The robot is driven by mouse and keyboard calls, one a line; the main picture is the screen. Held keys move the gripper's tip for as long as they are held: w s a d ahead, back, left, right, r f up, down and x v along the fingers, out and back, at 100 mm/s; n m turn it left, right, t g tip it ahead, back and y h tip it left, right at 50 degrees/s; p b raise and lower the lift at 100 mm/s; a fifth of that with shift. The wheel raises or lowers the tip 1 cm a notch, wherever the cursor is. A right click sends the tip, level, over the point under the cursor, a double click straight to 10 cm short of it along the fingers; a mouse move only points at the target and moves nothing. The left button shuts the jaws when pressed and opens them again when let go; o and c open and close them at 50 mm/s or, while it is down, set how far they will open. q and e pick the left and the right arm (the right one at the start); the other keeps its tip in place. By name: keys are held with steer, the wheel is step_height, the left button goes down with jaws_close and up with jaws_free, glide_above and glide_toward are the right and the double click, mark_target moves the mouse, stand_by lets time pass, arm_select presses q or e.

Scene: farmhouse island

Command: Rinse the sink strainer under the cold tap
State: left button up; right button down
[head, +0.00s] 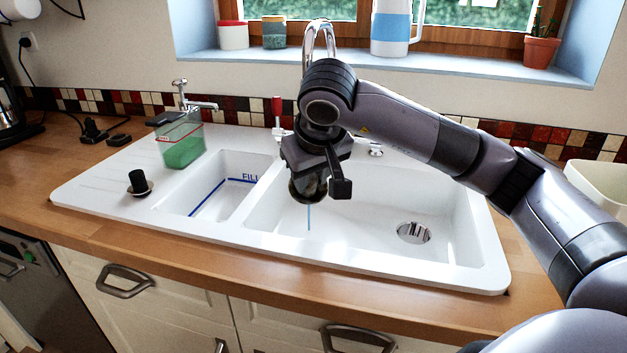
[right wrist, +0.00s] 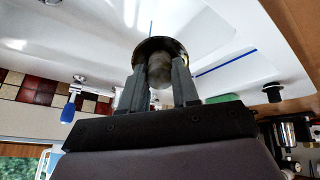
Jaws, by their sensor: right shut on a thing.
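My right gripper (head: 325,180) is shut on the sink strainer (head: 307,190), a dark round metal piece, and holds it above the large right basin. In the right wrist view the strainer (right wrist: 160,52) sits between the two fingers. The chrome gooseneck tap (head: 319,35) rises behind my arm, which hides its lower part. A red-handled lever (head: 277,108) stands at its left; a blue-handled lever (right wrist: 69,110) shows in the right wrist view. A thin pale-blue line (head: 309,216) shows below the strainer; I cannot tell whether it is water or a mark. My left gripper is out of view.
The white sink (head: 110,192) has a smaller left basin with blue lines and "FILL". A clear bin with green contents (head: 181,148) and a black plug (head: 138,182) stand on the drainboard. A small chrome tap (head: 190,100) is behind the bin. A drain (head: 414,232) lies in the right basin.

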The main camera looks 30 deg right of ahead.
steer(key=w, duration=0.1)
steer(key=w+d, duration=0.1)
steer(key=w, duration=0.1)
steer(key=w+d+f, duration=0.1)
steer(key=w, duration=0.1)
steer(key=shift+w+d+f, duration=0.1)
steer(key=shift+w+d, duration=0.1)
steer(key=shift+d, duration=0.05)
steer(key=shift+w+d+f+p, duration=0.2)
steer(key=shift+w+d, duration=0.1)
steer(key=shift+w, duration=0.3)
steer(key=shift+w+d+f+p, duration=0.1)
steer(key=shift+w+d+p, duration=0.15)
steer(key=shift+w, duration=0.4)
steer(key=shift+w+d+f+p, duration=0.1)
steer(key=shift+w+d+p, duration=0.15)
steer(key=shift+w, duration=0.35)
steer(key=shift+d, duration=0.2)
steer(key=shift+s+d, duration=0.25)
steer(key=shift+d, duration=0.15)
steer(key=shift+w+a, duration=0.1)
steer(key=shift+a, duration=0.05)
steer(key=shift+w+a+p, duration=0.15)
steer(key=shift+a+p, duration=0.25)
steer(key=shift+p, duration=0.1)
